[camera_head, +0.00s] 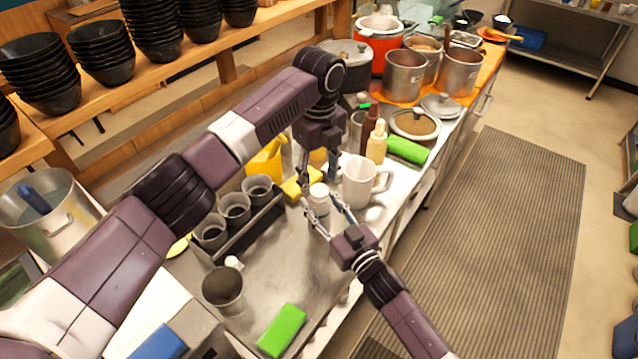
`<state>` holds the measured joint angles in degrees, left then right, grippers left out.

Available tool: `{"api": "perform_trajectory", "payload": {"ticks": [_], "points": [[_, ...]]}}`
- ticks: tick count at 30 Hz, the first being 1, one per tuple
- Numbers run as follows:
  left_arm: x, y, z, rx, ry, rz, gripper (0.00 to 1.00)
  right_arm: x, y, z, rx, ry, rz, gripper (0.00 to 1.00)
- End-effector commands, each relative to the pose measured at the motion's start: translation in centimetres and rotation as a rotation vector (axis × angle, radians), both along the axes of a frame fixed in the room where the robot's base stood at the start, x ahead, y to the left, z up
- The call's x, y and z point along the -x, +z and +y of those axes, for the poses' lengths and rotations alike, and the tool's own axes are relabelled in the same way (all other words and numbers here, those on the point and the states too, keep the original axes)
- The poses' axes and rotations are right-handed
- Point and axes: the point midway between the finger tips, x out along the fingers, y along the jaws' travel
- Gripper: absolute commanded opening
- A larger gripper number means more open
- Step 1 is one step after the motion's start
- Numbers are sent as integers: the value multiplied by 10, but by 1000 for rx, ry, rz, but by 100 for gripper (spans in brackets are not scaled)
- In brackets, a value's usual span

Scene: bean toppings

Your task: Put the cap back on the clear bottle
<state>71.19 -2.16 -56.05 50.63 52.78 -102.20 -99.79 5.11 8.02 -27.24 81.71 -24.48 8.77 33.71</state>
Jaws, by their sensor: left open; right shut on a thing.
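A small pale bottle (319,200) with a whitish top stands upright near the middle of the steel counter. I take it for the clear bottle, but it is too small to tell whether its top is a cap. My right gripper (322,203) comes from the lower right and is shut on the bottle, one finger on each side. My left gripper (319,166) points down just above and behind the bottle, fingers open and nothing clear between them. A small white piece (233,262) by the dark-topped cup may be a cap; I cannot tell.
A white mug (362,182) stands close right of the bottle. A rack (243,227) with several grey cups is to the left. A green block (281,330) lies at the front; counter between is clear.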

Motion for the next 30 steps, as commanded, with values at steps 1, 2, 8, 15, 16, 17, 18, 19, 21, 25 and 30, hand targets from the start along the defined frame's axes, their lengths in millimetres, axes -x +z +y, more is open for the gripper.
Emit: {"api": "perform_trajectory", "payload": {"ticks": [1,2,8,15,16,17,18,19,21,25,30], "points": [[0,8,0,1,0,-1,48,0,-1,0,1,0,1,0],[0,11,0,1,0,-1,48,0,-1,0,1,0,1,0],[1,17,0,-1,0,2,48,0,-1,0,1,0,1,0],[0,17,0,0,20,1,45,0,-1,0,1,0,1,0],[0,17,0,-1,33,1,45,0,-1,0,1,0,1,0],[0,18,0,-1,52,1,45,0,-1,0,1,0,1,0],[0,18,0,-1,84,1,45,0,-1,0,1,0,1,0],[0,19,0,-1,115,1,45,0,-1,0,1,0,1,0],[0,20,0,-1,206,1,45,0,-1,0,1,0,1,0],[0,24,0,0,417,0,45,0,-1,0,1,0,1,0],[0,28,0,0,707,0,45,0,-1,0,1,0,1,0]]}}
